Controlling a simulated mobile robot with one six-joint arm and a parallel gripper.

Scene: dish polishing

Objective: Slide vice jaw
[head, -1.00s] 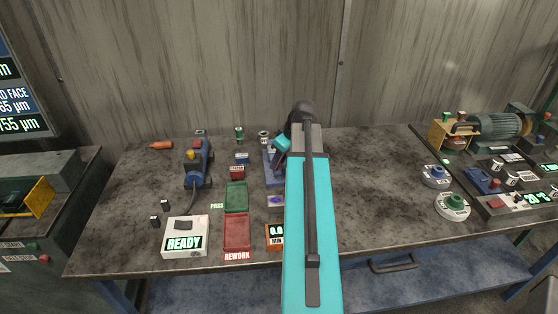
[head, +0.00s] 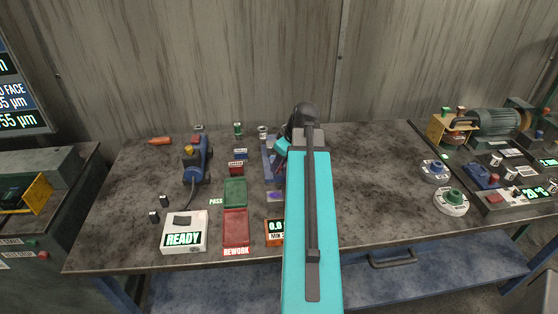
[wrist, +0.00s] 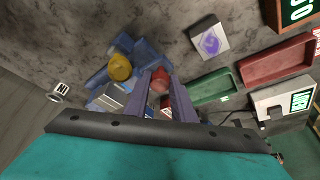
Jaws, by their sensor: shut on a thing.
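The blue vice (head: 270,160) stands at the back middle of the bench, partly hidden behind my arm in the head view. The wrist view shows it (wrist: 148,50) as blue blocks beside a yellow round part (wrist: 120,67). My gripper (wrist: 160,78) reaches in at the vice, its two purple-grey fingers close together. A small red part (wrist: 159,84) shows between the fingers. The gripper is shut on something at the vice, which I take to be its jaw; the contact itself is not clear. In the head view my arm hides the fingers.
A green tray (head: 235,193), a red tray (head: 236,229) and a white READY box (head: 184,232) lie left of my arm. A blue tool (head: 196,158) with a yellow top stands further left. Machines crowd the right end.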

